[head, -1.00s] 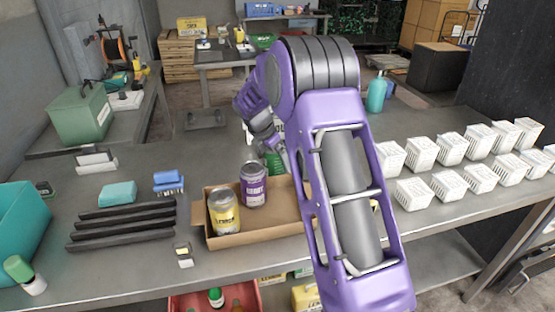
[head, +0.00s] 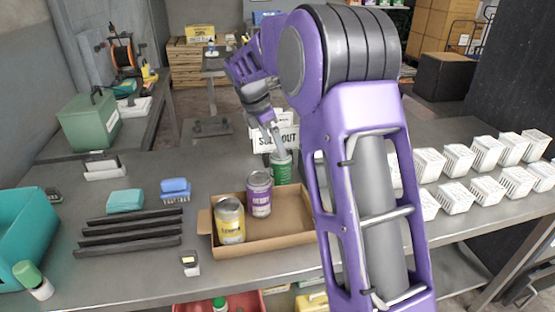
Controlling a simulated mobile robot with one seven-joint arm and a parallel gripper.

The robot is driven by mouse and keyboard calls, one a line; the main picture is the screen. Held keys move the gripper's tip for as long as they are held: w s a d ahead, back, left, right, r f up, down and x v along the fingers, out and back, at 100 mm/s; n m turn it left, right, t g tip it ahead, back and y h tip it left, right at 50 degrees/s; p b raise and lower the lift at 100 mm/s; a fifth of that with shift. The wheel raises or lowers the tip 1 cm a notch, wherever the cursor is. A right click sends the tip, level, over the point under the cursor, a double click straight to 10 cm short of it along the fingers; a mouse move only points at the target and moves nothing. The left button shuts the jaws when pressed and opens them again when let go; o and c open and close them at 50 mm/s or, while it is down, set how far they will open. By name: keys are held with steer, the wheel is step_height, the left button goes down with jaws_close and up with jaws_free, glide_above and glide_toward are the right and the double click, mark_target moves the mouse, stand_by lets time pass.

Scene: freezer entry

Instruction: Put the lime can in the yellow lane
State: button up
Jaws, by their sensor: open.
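A green can (head: 281,170), likely the lime can, stands upright at the back edge of a cardboard tray (head: 285,243); I cannot tell whether it is inside. My gripper (head: 279,150) is open, with a finger just above or at the can's top; its other finger is hard to make out. In the tray stand a yellow-banded can (head: 229,221) labelled lemon and a purple can (head: 259,196) labelled berry. Dark parallel bars (head: 128,241) lie on the table at left. No lane with a clear yellow marking shows. My arm hides the tray's right end.
Blue blocks (head: 175,187), a teal block (head: 125,201) and a small tag holder (head: 190,264) lie near the bars. White baskets (head: 487,192) fill the table's right side. A white "SOLD OUT" sign (head: 283,139) is behind the green can. A teal bin (head: 22,232) is at far left.

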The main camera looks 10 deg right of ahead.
mark_target(281, 165)
steer(key=s+d+r+m+t+y, duration=0.35)
steer(key=r+m, duration=0.25)
steer(key=m, duration=1.4)
steer(key=shift+g+y, duration=0.25)
steer(key=shift+g, duration=0.3)
steer(key=x, duration=0.5)
steer(key=b+x, duration=0.1)
steer(key=x, duration=0.5)
steer(key=shift+s+d+f, duration=0.1)
steer(key=shift+d+f, duration=0.05)
steer(key=shift+f, duration=0.25)
steer(key=shift+x, duration=2.7)
steer(key=shift+s, duration=0.15)
steer(key=shift+c, duration=0.3)
jaws_close()
